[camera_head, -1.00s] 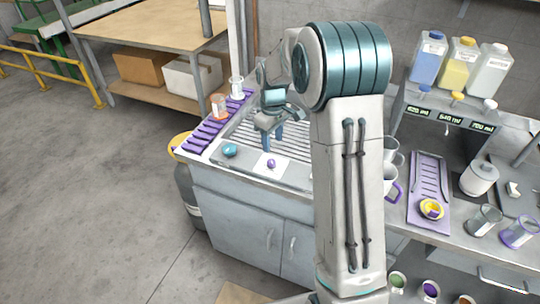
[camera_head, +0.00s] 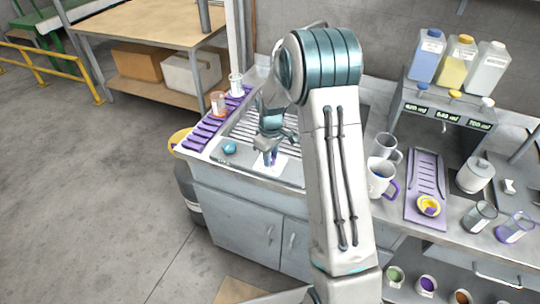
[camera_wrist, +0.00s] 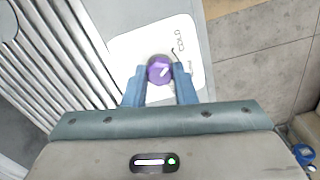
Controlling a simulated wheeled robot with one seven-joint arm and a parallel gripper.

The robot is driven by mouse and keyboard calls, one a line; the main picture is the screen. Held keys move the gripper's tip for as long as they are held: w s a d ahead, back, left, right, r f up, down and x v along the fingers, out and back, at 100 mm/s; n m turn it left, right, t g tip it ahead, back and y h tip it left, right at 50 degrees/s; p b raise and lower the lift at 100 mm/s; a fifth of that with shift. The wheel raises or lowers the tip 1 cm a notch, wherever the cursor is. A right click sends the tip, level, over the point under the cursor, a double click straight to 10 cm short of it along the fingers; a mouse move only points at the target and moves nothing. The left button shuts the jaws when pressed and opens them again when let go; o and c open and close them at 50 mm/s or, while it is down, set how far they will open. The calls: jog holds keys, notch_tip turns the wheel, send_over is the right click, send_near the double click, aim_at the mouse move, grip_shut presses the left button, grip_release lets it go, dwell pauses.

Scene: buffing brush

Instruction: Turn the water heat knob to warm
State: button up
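The water heat knob is a small purple round knob (camera_wrist: 160,70) with a white mark, on a white plate (camera_wrist: 191,40) with the word "COLD" in the wrist view. My gripper (camera_wrist: 160,88) has its two blue fingers apart on either side of the knob's near part; I cannot tell whether they touch it. In the head view my gripper (camera_head: 270,160) points down at the white plate (camera_head: 281,165) at the counter's front edge, and its fingers mostly hide the knob. Other lettering on the plate is partly hidden.
A teal knob (camera_head: 229,147) sits left of the plate. A ribbed metal drain (camera_wrist: 45,60) lies behind it, and a purple rack (camera_head: 205,132) with glasses stands to the left. White mugs (camera_head: 380,178) and a purple tray (camera_head: 427,185) are right of my arm.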

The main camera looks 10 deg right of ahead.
jog(key=shift+a, duration=0.15)
jog(key=shift+m+b, duration=0.35)
jog(key=shift+m, duration=0.05)
jog(key=shift+w+f+m+b, duration=0.1)
jog(key=shift+m+b, duration=0.4)
jog(key=shift+m, duration=0.1)
jog(key=m+b, duration=0.2)
jog(key=m, duration=0.1)
jog(key=m+b, duration=0.1)
jog(key=m, duration=0.2)
jog(key=shift+m, duration=0.4)
jog(key=shift+m+b, duration=0.55)
jog(key=shift+m, duration=0.95)
jog(key=shift+r, duration=0.2)
